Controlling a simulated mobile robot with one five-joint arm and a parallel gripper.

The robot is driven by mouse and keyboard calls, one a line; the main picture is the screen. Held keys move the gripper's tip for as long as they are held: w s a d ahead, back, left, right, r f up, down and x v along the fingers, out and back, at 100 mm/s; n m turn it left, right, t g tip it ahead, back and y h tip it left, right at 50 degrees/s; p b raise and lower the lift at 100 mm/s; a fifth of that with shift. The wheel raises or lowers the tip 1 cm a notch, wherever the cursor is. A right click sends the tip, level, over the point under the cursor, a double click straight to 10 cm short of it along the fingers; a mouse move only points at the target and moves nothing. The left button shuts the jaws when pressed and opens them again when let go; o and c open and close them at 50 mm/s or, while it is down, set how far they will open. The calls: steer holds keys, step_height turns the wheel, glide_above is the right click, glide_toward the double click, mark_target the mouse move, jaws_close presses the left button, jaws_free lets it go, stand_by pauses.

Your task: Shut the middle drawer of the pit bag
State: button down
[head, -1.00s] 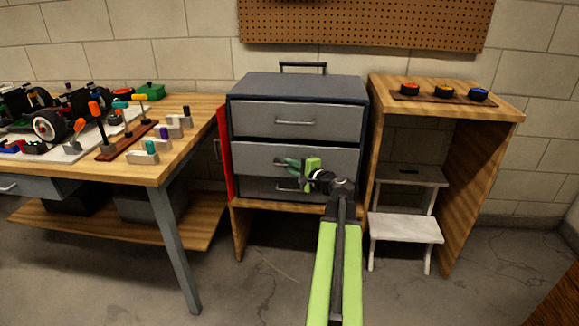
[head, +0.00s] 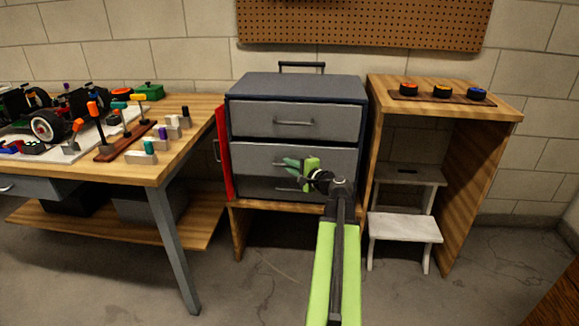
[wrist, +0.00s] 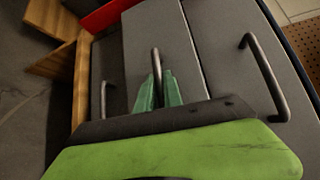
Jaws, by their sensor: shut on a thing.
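The pit bag (head: 305,88) is a dark grey cabinet with three stacked grey drawers and a carry handle on top. Its middle drawer (head: 253,156) seems to stand out a little past the top drawer (head: 270,118); the bottom drawer (head: 255,187) is partly hidden below it. My gripper (head: 291,166) is at the front of the middle drawer. In the wrist view, my green fingertips (wrist: 158,92) are closed around the middle drawer's bar handle (wrist: 156,64), and the drawer face (wrist: 150,30) lies just beyond them.
A wooden bench (head: 150,172) with car parts and tools stands to the left. A red panel (head: 223,150) stands between it and the bag. Floor in front is clear.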

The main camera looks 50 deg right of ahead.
mark_target(292, 177)
stand_by(0.3)
steer(key=w+d, duration=0.1)
steer(key=d, duration=0.1)
steer(key=w+d, duration=0.1)
steer(key=d, duration=0.1)
steer(key=shift+w, duration=0.4)
steer(key=c, duration=1.5)
jaws_free()
steer(key=shift+s+a, duration=0.1)
steer(key=s+a, duration=0.1)
steer(key=s, duration=0.4)
steer(key=s+r+p, duration=0.1)
steer(key=s, duration=0.5)
steer(key=s+a+r+p, duration=0.1)
steer(key=s, duration=0.5)
steer(key=shift+a+r, duration=0.15)
steer(key=shift+a, duration=0.15)
